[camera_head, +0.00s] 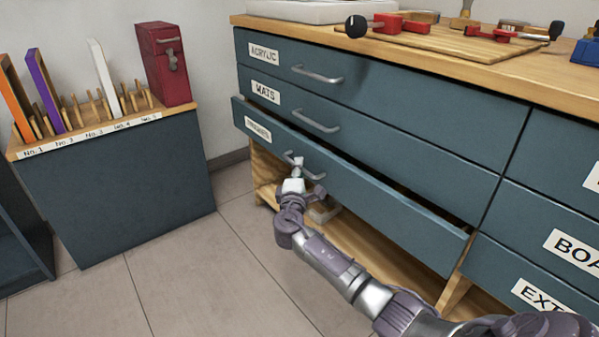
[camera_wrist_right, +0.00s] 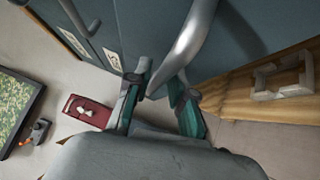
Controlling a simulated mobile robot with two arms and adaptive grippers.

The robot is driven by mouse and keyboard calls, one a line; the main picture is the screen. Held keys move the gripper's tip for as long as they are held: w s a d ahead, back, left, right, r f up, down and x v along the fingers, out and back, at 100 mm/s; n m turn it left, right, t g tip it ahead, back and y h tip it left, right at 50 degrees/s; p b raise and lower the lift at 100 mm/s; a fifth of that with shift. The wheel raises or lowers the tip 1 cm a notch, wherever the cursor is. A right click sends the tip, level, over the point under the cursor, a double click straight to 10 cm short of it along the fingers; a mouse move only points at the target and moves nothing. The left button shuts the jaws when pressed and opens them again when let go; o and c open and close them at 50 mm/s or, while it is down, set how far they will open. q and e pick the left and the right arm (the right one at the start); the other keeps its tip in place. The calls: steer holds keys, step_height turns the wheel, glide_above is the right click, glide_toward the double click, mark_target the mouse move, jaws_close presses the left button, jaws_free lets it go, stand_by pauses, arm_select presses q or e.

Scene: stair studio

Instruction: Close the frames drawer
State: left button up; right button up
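The frames drawer (camera_head: 365,195) is the third one down on the left side of the blue-grey cabinet. It stands out a little from the drawers above, with a dark gap along its top edge. Its label (camera_head: 257,130) is hard to read. My right gripper (camera_head: 296,172) is at its silver handle (camera_head: 316,176). In the right wrist view the handle (camera_wrist_right: 193,38) runs between the fingertips of my right gripper (camera_wrist_right: 159,84), which look closed around it. My left gripper is not in view.
The drawers above, ACRYLIC (camera_head: 380,90) and one labelled like WAIS (camera_head: 400,145), are shut. An open wooden shelf (camera_head: 345,239) lies below. A rack (camera_head: 120,190) with a red case (camera_head: 166,66) stands left. Floor between is clear.

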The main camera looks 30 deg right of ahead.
steer(key=shift+w+d+r, duration=0.1)
steer(key=shift+w+d, duration=0.15)
steer(key=shift+w, duration=0.05)
jaws_close()
